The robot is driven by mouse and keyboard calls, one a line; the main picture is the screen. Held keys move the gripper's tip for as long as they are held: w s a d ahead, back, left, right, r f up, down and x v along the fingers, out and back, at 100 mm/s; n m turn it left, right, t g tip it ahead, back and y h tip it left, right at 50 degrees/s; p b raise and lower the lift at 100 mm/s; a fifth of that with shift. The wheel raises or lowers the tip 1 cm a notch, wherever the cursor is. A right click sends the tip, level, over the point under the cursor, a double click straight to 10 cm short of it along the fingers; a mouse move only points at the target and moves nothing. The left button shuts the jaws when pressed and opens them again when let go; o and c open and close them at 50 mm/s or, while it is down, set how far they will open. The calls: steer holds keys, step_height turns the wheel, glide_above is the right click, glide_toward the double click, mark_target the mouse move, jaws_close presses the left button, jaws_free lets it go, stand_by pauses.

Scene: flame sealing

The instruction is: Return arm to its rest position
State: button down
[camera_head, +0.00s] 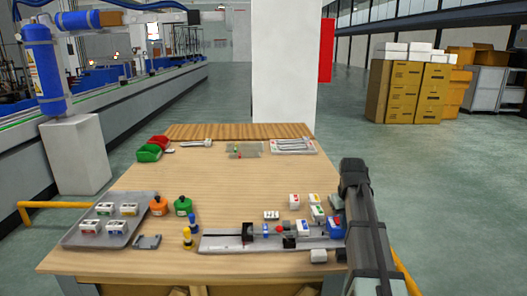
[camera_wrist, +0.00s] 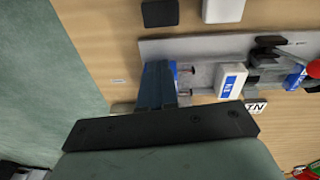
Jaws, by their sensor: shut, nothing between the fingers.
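My arm (camera_head: 365,215) reaches in from the bottom right of the head view, along the right edge of the wooden table (camera_head: 250,186). My gripper (camera_wrist: 160,127) shows as a dark bar across the lower middle of the wrist view. It is shut with nothing held, above the table's right side. Its fingertips are hard to make out in the head view. A blue block (camera_head: 335,227) stands at the right end of the grey rail plate (camera_head: 215,243). It also shows in the wrist view (camera_wrist: 157,85), just beyond the dark bar.
White blocks (camera_head: 303,228) stand close to my arm. A grey tray (camera_head: 72,240) with several white blocks is at left, beside an orange pot (camera_head: 159,206) and a green pot (camera_head: 182,206). Green and red bins (camera_head: 149,152) are at the back left. The table's middle is clear.

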steer(key=s+a+f+n+g, duration=0.1)
steer(key=s+a+f+g, duration=0.1)
steer(key=s+f, duration=0.95)
steer(key=s+a+f+g, duration=0.1)
steer(key=s+a+f, duration=0.1)
steer(key=s+f, duration=0.5)
steer(key=s+a+f+g, duration=0.1)
steer(key=s+a+f, duration=0.1)
steer(key=f, duration=0.9)
steer(key=s+a+f+g, duration=0.15)
steer(key=s+f, duration=0.35)
steer(key=f, duration=0.5)
steer(key=s+a+f+m+g, duration=0.1)
steer(key=s+a+f, duration=0.1)
steer(key=s+f, duration=0.6)
steer(key=s+a+f+m+g, duration=0.1)
steer(key=s+a+f, duration=0.2)
steer(key=s+f, duration=0.5)
steer(key=s, duration=0.6)
